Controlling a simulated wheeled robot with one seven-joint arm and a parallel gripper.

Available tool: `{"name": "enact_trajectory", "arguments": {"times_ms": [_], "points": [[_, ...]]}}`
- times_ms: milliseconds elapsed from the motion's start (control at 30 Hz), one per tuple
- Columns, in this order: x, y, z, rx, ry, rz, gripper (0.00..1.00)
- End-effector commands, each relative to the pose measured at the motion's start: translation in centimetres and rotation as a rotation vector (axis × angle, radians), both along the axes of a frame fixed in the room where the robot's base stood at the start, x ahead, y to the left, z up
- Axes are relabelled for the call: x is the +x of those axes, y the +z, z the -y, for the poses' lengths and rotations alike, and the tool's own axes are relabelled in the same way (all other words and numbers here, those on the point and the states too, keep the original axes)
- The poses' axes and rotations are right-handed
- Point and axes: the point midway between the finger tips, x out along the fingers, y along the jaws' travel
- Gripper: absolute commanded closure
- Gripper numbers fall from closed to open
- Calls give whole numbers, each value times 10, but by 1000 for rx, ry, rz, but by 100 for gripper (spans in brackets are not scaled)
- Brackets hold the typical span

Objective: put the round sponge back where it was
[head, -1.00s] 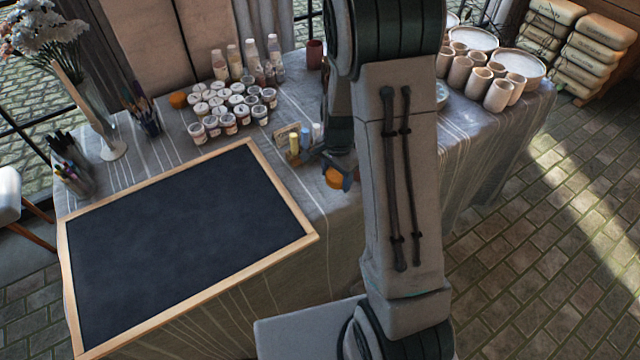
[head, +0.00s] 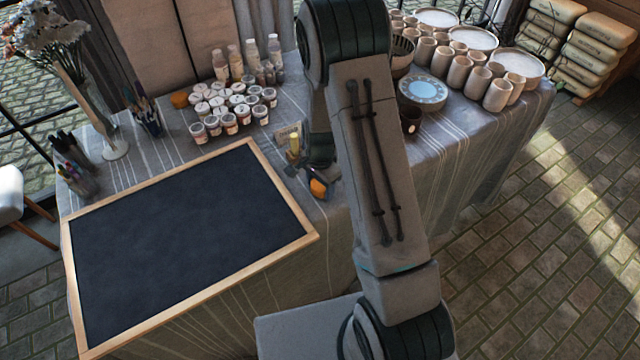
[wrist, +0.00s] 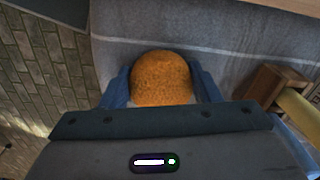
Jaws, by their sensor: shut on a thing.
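The round orange sponge (head: 318,187) is held in my gripper (head: 317,183) near the table's front edge, just right of the framed blackboard. In the wrist view the sponge (wrist: 161,78) sits between the two blue fingers of my gripper (wrist: 161,88), one on each side. The grey striped tablecloth shows behind it. I cannot tell whether the sponge touches the cloth. The wrist hides part of the sponge's near side.
A small wooden holder (wrist: 272,88) with a yellow cylinder (wrist: 299,106) stands close to the gripper's right in the wrist view. The blackboard (head: 190,235) lies left. Paint jars (head: 230,122) and another round orange thing (head: 179,100) are behind. A blue-and-white plate (head: 423,90) is right.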

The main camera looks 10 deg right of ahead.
Motion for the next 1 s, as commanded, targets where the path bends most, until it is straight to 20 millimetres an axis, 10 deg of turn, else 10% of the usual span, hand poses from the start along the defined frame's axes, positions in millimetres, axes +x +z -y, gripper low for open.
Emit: {"name": "enact_trajectory", "arguments": {"times_ms": [167, 200, 267, 667, 1000], "points": [[0, -5, 0, 0, 1, 0, 65], [0, -3, 0, 0, 1, 0, 33], [0, -3, 0, 0, 1, 0, 22], [0, 4, 0, 0, 0, 1, 22], [1, 62, -1, 0, 1, 6, 22]]}}
